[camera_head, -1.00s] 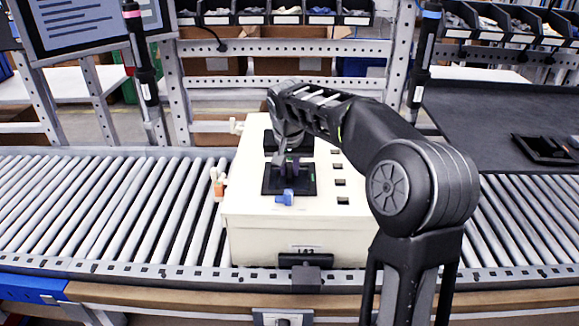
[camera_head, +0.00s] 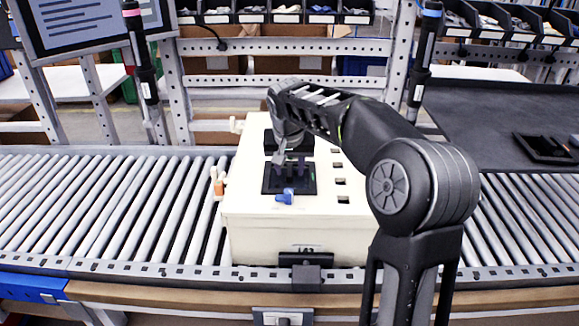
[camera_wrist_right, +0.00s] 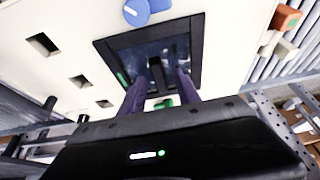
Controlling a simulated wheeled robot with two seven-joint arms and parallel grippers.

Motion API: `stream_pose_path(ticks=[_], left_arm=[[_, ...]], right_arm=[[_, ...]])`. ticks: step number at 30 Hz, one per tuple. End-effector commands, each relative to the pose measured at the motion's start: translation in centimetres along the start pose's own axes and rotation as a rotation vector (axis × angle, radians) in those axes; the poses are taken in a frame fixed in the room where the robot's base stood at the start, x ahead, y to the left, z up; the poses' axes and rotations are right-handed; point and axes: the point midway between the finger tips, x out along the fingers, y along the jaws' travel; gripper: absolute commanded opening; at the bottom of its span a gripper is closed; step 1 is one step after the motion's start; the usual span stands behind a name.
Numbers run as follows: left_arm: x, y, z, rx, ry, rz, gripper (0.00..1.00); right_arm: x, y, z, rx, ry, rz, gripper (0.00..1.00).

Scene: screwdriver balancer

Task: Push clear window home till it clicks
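The clear window (camera_wrist_right: 125,58) is a glossy, bluish pane in a square black frame on top of a white box (camera_head: 262,235). The frame (camera_head: 306,187) also shows in the head view. I cannot tell whether the window sits flush. My right gripper (camera_wrist_right: 163,72) points down at the window, with two purple fingers apart. A small dark upright part (camera_wrist_right: 157,76) shows between them, and I see no clear grip on it. In the head view the right gripper (camera_head: 291,167) is over the frame's far half. My left gripper is out of view.
A blue knob (camera_head: 285,197) stands by the frame's near edge. Square holes (camera_head: 340,181) line the box top on the right. An orange-and-white fitting (camera_head: 217,183) projects on the left. The box rests on a roller conveyor (camera_head: 110,210).

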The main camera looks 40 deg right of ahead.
Motion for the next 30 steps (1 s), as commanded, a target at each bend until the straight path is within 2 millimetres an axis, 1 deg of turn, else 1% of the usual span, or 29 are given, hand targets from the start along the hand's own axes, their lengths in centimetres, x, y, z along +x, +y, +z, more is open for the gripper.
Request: stream_pose_path(ticks=[12,16,20,27,30], left_arm=[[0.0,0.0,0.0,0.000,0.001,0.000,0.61],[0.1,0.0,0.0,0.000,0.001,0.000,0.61],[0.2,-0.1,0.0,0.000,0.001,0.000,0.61],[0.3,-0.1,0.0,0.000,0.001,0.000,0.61],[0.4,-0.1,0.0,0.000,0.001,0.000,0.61]], right_arm=[[0.0,0.0,0.0,0.000,0.000,0.001,0.41],[-0.5,0.0,0.0,0.000,0.001,0.000,0.41],[-2.0,0.0,-0.1,0.001,0.003,-0.002,0.41],[-6.0,-0.1,0.0,0.000,0.003,-0.002,0.41],[-7.2,0.0,0.0,0.000,0.002,-0.001,0.41]])
